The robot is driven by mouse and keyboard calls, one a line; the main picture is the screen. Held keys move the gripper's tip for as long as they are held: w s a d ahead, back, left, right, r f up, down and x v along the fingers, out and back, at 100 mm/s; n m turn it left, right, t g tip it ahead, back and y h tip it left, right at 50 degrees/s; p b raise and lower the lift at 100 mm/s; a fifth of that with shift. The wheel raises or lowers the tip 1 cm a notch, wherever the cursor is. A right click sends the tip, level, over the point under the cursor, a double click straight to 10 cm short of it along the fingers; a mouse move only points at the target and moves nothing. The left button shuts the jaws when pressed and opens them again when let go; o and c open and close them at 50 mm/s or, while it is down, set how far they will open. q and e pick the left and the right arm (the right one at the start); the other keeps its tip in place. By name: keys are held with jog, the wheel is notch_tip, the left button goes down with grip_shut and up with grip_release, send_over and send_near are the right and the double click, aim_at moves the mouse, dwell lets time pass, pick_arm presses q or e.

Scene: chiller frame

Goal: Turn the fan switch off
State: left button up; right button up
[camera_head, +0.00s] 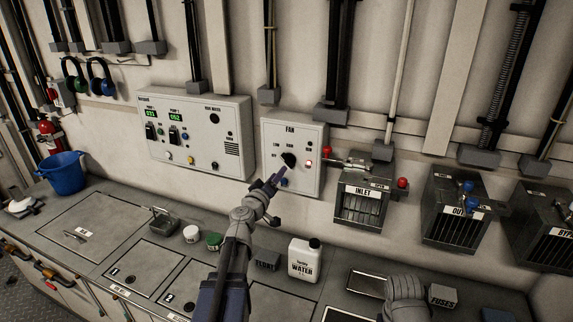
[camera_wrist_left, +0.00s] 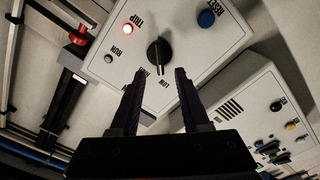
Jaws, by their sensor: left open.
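The fan switch is a black rotary knob (camera_head: 289,159) on the white fan panel (camera_head: 315,136), with small position labels around it. In the left wrist view the panel looks upside down and the knob (camera_wrist_left: 159,50) stands just beyond my fingertips. Its pointer is too small to read surely against the labels. My left gripper (camera_head: 282,172) is in front of the panel, just below the knob in the head view. In the left wrist view my left gripper (camera_wrist_left: 159,74) is open and empty, with its fingers spread to both sides below the knob.
A lit red trip light (camera_wrist_left: 130,28) and a blue reset button (camera_wrist_left: 206,19) sit near the knob. A larger control box (camera_head: 200,137) is on the left, the inlet box (camera_head: 362,200) on the right. A white water bottle (camera_head: 304,260) stands on the counter below.

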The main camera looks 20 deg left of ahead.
aim_at(287, 163)
pick_arm(q)
jog(key=w, duration=0.7)
jog(key=shift+w+a, duration=0.15)
jog(key=shift+w, duration=0.25)
jog(key=shift+c, duration=0.3)
jog(key=shift+s, duration=0.1)
grip_shut()
